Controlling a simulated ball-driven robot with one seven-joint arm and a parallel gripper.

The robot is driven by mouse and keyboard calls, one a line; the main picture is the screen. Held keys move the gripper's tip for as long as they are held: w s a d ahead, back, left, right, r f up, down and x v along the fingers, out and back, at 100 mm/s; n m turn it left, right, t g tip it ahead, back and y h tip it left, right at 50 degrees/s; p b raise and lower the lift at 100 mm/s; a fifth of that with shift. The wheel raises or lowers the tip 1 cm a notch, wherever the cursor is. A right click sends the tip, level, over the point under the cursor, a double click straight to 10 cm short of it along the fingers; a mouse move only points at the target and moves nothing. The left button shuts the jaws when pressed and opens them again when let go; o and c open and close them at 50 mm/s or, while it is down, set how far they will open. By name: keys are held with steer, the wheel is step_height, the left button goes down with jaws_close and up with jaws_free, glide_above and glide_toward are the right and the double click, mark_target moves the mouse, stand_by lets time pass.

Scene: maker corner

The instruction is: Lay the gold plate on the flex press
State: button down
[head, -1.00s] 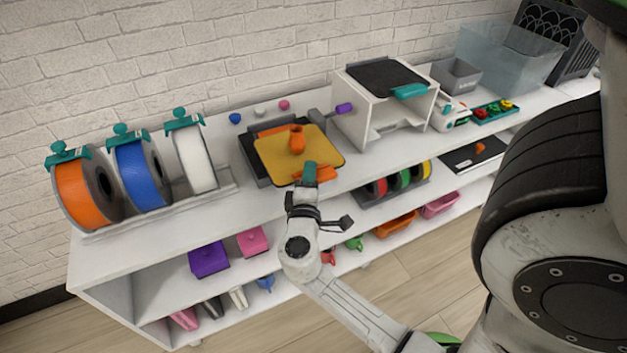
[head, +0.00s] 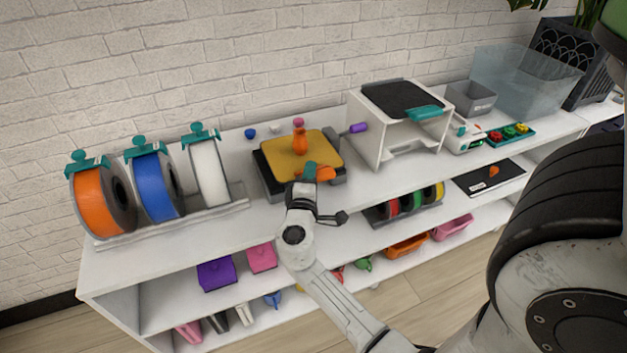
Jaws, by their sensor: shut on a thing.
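The gold plate (head: 279,152), with an orange printed piece (head: 299,142) standing on it, is level over the flex press (head: 268,184) on the shelf top. The dark body of the press shows along the plate's left and front edges. A purple-tipped handle (head: 357,128) shows to the right of the plate. My gripper (head: 311,170) is at the plate's front right edge, shut on it by the orange tab (head: 325,174). My wrist hides part of the front edge. I cannot tell whether the plate touches the press or is slightly above it.
An orange spool (head: 92,204), a blue spool (head: 151,187) and a white spool (head: 211,178) stand at the left. A white printer-like box (head: 369,138) stands close at the right. Small colored pieces lie behind the press. The front shelf top is clear.

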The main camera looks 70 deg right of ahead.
steer(key=shift+w+d, duration=0.65)
steer(key=shift+d, duration=0.15)
steer(key=shift+w+d+f+b, duration=0.1)
steer(key=shift+d+f+b, duration=0.1)
steer(key=shift+b, duration=0.1)
steer(key=shift+f+b, duration=1.6)
steer(key=shift+b, duration=0.3)
steer(key=c, duration=0.8)
jaws_free()
steer(key=o, duration=0.8)
steer(key=shift+f+b, duration=0.8)
steer(key=shift+c, duration=0.2)
